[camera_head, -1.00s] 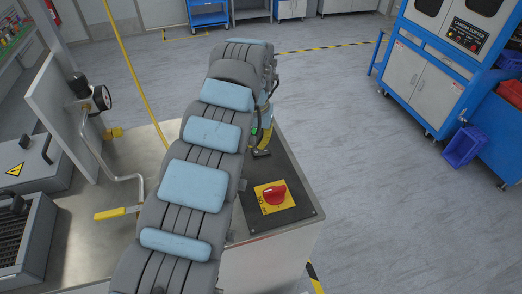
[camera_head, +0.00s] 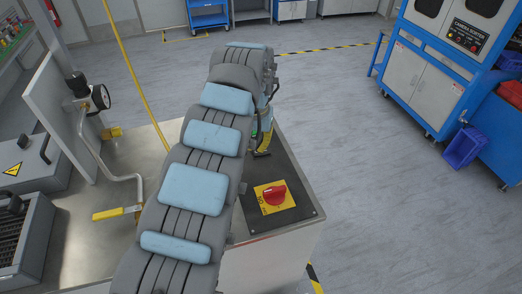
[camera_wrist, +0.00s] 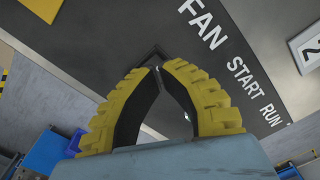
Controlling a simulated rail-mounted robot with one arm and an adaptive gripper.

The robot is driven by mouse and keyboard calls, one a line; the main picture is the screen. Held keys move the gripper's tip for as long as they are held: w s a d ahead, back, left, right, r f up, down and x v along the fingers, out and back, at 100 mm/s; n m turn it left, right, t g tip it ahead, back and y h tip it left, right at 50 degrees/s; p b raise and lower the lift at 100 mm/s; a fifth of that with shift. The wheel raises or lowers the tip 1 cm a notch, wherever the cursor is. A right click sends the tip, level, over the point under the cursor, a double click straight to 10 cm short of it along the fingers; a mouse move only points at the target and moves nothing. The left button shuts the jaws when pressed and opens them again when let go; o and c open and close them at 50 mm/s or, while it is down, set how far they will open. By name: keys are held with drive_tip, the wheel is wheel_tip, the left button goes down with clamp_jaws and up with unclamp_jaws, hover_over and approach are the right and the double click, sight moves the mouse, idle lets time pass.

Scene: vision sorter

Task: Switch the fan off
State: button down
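I cannot tell which control the lettering belongs to.
A yellow-handled lever (camera_head: 108,214), an upright plate (camera_head: 62,105) and grey boxes (camera_head: 25,160) stand on the bench left of my arm. A blue sorter cabinet (camera_head: 435,70) and blue bin (camera_head: 463,147) stand at the right. The floor between is clear.

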sight(256, 152)
drive_tip(key=shift+f+b, duration=0.45)
drive_tip(key=shift+f, duration=0.35)
idle(0.5)
drive_tip(key=shift+r, duration=0.15)
drive_tip(key=shift+r+p, duration=0.4)
drive_tip(key=shift+r, duration=3)
